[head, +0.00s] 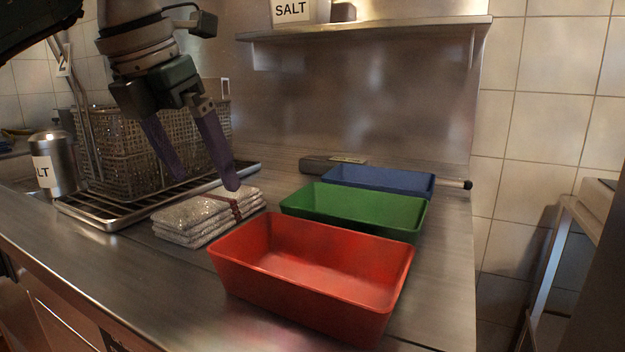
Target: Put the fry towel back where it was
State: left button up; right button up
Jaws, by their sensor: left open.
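The fry towel (190,222) is a folded, speckled grey-white cloth stack with a dark reddish band across it. It lies flat on the steel counter, left of the red and green trays and in front of the fry basket. My left gripper (206,186) is open, its two purple fingers pointing down just above and behind the towel. One fingertip appears close to the towel's back right part; I cannot tell whether it touches. Nothing shows between the fingers. My right gripper is not in view.
A red tray (390,270), a green tray (418,218) and a blue tray (425,184) stand on the counter, all empty. A wire fry basket (110,150) stands on a rack at left, beside a salt shaker (58,165). A shelf (380,27) hangs above.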

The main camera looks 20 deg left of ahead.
pick_arm(q)
jog(key=v, duration=0.7)
jog(key=shift+r+p, duration=0.2)
jog(key=shift+p, duration=0.2)
